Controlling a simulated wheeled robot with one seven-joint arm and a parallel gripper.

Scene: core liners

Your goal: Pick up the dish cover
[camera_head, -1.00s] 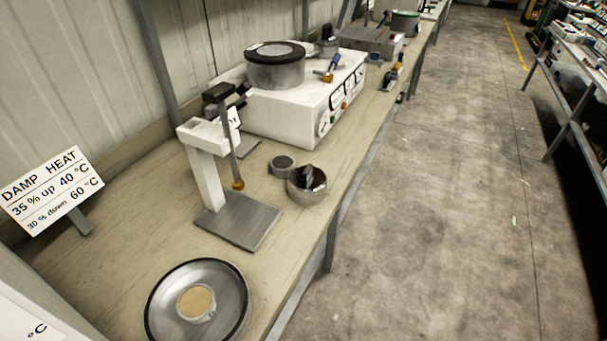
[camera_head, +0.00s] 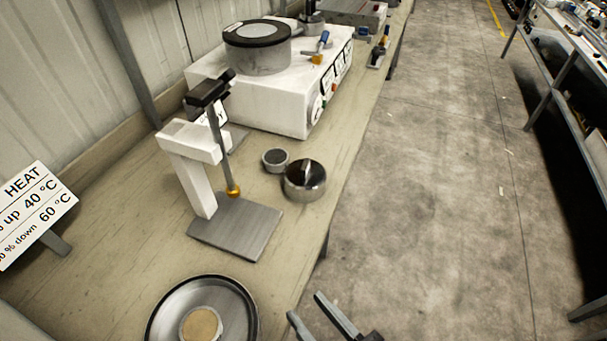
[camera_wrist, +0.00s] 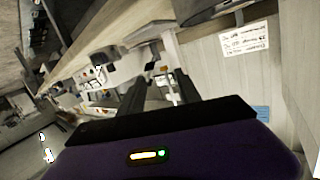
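A round steel piece with a thin upright fin on top (camera_head: 304,181), which looks like the dish cover, stands on the bench near its right edge. My gripper (camera_head: 307,305) shows at the bottom of the head view, off the bench's right edge and well nearer than the steel piece. Its two fingers are apart with nothing between them. In the wrist view the fingers of my gripper (camera_wrist: 160,75) are also apart. I cannot make out the steel piece in the wrist view.
A small grey cup (camera_head: 275,160) sits just left of the steel piece. A white stand with a rod (camera_head: 190,165) is further left. A white machine (camera_head: 275,95) is behind. A round metal pan (camera_head: 164,318) lies in front. A sign (camera_head: 38,212) stands at left.

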